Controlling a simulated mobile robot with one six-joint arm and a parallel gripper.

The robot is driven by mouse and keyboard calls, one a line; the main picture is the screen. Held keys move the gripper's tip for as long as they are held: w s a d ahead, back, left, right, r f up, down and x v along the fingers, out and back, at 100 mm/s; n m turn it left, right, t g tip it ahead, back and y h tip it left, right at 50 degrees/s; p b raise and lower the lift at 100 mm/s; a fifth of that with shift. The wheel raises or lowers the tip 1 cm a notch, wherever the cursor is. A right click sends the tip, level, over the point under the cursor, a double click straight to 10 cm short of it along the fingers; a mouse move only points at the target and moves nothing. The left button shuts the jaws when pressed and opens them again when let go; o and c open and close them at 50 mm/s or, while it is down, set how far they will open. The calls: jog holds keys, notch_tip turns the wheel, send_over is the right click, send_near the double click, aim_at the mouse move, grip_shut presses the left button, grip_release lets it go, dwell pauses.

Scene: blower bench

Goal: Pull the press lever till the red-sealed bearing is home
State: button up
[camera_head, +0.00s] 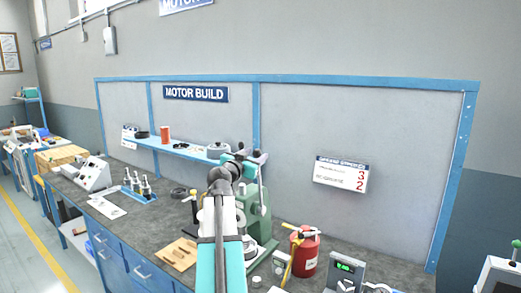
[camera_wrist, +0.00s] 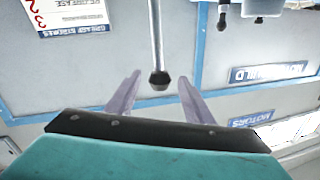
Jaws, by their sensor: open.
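The green press (camera_head: 256,212) stands on the bench behind my arm, which hides part of it. Its thin lever (camera_head: 260,182) rises upright on the right side. In the wrist view the lever (camera_wrist: 156,35) ends in a black knob (camera_wrist: 159,80). My gripper (camera_wrist: 160,92) is open, with one finger on each side of the knob in that view. Gaps show on both sides, and I see no contact. In the head view my gripper (camera_head: 246,157) is at the height of the lever's top. I cannot make out the red-sealed bearing.
A red canister (camera_head: 304,252) with a yellow handle and a green-lit display (camera_head: 345,268) stand right of the press. A wooden board (camera_head: 180,253) lies to the left. A blue shelf (camera_head: 175,148) with parts runs behind. The bench's back right is clear.

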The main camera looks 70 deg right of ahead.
jog(key=d+p, duration=0.2)
jog(key=d, duration=0.4)
jog(key=shift+s, duration=0.25)
jog(key=shift+d, duration=0.1)
grip_shut()
